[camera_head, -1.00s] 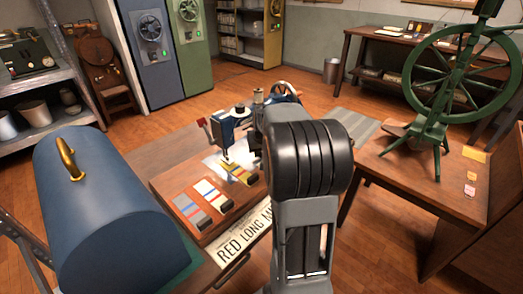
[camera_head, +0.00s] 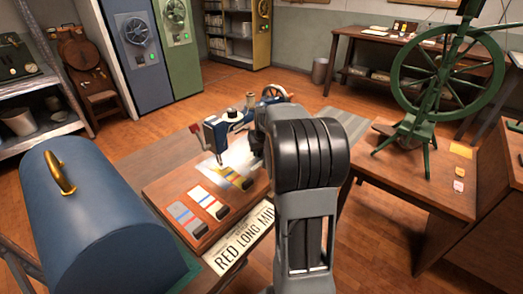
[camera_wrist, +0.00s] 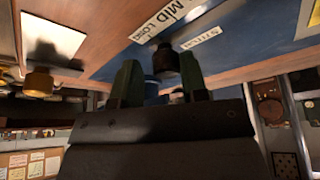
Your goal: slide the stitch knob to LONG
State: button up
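The blue sewing machine (camera_head: 214,133) stands on the wooden table, partly hidden by my arm in the head view. In the wrist view its blue panel (camera_wrist: 245,38) carries a "MID LONG" label (camera_wrist: 172,17) and a "STITCH" label (camera_wrist: 201,39). A dark round knob (camera_wrist: 165,62) stands out from the panel by these labels. My gripper (camera_wrist: 160,68) has its two dark green fingers apart, one on each side of the knob in this view. The knob looks close to the right finger; I cannot tell whether they touch. My arm hides the gripper in the head view.
A card reading "RED LONG MID" (camera_head: 240,240) lies at the table's front edge, beside striped thread cards (camera_head: 208,202). A blue domed cover (camera_head: 105,205) stands at left. A green spinning wheel (camera_head: 447,70) stands on the right table.

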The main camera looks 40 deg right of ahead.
jog(key=shift+o, duration=1)
jog(key=shift+a, duration=0.1)
jog(key=p+v, duration=0.2)
jog(key=v, duration=1.1)
jog(key=shift+r+p, duration=0.35)
jog(key=shift+a, duration=0.1)
jog(key=s+a+r+n+p, duration=0.1)
jog(key=s+a+r+p, duration=0.2)
jog(key=s+a+p, duration=0.2)
jog(key=s+a+r+n+y+p, duration=0.1)
jog(key=s+a+r+p, duration=0.2)
jog(key=s+a+p, duration=0.2)
jog(key=s+a+r+n+p, duration=0.2)
jog(key=s+a+r+p, duration=0.2)
jog(key=a+p, duration=0.3)
jog(key=s+a, duration=0.1)
jog(key=a, duration=0.2)
jog(key=shift+s+a+g+y, duration=0.15)
jog(key=shift+a+g+y, duration=0.15)
jog(key=shift+a+g, duration=0.1)
